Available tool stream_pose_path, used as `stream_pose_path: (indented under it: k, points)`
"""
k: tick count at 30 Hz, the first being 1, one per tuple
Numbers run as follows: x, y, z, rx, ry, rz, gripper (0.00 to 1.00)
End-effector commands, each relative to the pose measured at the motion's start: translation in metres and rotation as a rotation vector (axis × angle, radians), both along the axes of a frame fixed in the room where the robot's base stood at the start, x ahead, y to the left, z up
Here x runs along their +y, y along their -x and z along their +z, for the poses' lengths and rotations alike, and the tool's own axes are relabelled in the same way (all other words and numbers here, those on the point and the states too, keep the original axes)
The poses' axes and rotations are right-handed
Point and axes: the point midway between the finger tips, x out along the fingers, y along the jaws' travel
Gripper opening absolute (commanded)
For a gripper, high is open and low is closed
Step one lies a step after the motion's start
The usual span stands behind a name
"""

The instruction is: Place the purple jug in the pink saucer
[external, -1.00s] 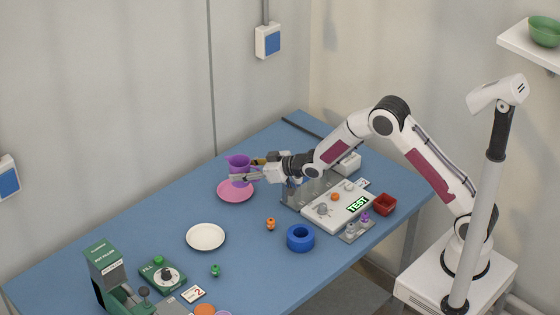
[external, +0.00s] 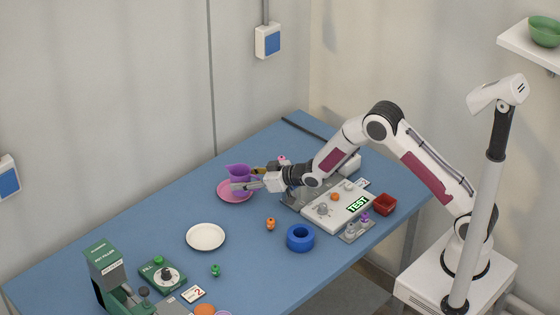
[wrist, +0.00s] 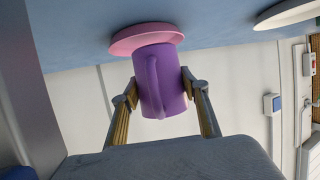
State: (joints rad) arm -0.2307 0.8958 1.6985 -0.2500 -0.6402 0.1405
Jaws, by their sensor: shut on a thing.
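The purple jug (external: 238,172) is over the pink saucer (external: 234,196) toward the back of the blue table. My gripper (external: 248,179) is shut on the jug, reaching in from the right. In the wrist view my gripper (wrist: 160,90) has one finger on each side of the jug (wrist: 172,85), with the handle facing the camera. The pink saucer (wrist: 130,40) shows right beyond the jug's base. I cannot tell whether the base touches the saucer or is slightly above it.
A white plate (external: 206,237) lies in front of the saucer. A board marked TEST (external: 340,207) lies below my arm. Bare blue table surrounds the saucer on the left.

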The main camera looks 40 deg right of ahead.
Motion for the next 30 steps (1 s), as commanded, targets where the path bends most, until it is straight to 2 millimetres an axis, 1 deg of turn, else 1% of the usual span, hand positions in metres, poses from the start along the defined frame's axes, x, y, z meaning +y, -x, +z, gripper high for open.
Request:
stream_pose_path:
  k: [21, 22, 24, 30]
  points:
    - [-0.001, 0.002, -0.016, 0.009, 0.0, -0.002, 0.23]
    - [-0.001, 0.002, -0.017, 0.011, 0.0, -0.002, 0.47]
    - [-0.001, 0.002, -0.018, 0.013, 0.001, -0.003, 0.61]
    - [-0.002, 0.003, -0.02, 0.017, 0.0, -0.004, 0.61]
